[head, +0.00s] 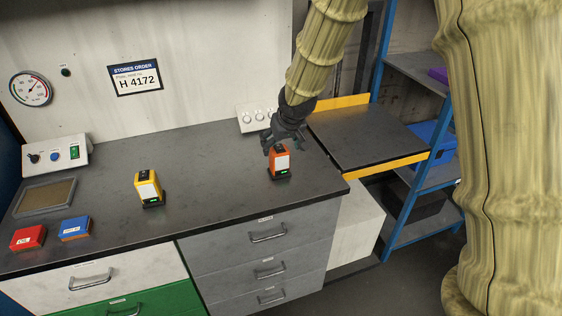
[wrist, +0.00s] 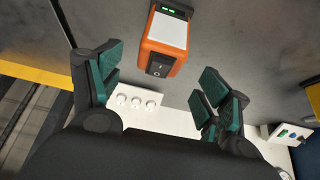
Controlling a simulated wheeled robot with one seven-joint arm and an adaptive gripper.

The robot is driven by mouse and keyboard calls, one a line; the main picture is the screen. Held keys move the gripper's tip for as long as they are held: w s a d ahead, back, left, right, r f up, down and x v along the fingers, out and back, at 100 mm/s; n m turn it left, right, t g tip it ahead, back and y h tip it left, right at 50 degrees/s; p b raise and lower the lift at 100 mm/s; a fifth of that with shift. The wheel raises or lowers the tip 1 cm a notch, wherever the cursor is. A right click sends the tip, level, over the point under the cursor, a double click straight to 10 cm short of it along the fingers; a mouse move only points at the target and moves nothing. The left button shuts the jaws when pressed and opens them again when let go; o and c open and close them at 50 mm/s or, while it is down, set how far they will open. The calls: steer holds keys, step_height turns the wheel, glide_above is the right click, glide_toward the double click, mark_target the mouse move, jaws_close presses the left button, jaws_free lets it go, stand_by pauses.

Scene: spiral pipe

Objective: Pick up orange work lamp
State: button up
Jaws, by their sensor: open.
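The orange work lamp (head: 281,160) stands upright on the dark worktop near its right end, on a small dark base with a green light. In the wrist view the orange lamp (wrist: 167,42) shows its white panel and black switch top, ahead of and between the open fingers. My gripper (head: 278,143) is just above and behind the lamp in the head view. Its green-padded fingers (wrist: 165,88) are wide apart with nothing between the pads. The head view does not show clearly whether a finger touches the lamp.
A yellow lamp (head: 148,189) stands on the worktop (head: 215,175) to the left. Red (head: 28,238) and blue (head: 76,228) boxes lie at the front left. A white panel with knobs (head: 254,117) is behind my gripper. A blue shelf rack (head: 385,130) stands to the right.

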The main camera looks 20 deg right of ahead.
mark_target(279, 162)
steer(key=shift+p+x, duration=0.75)
steer(key=shift+x, duration=2.95)
steer(key=shift+w, duration=0.1)
steer(key=c, duration=1.3)
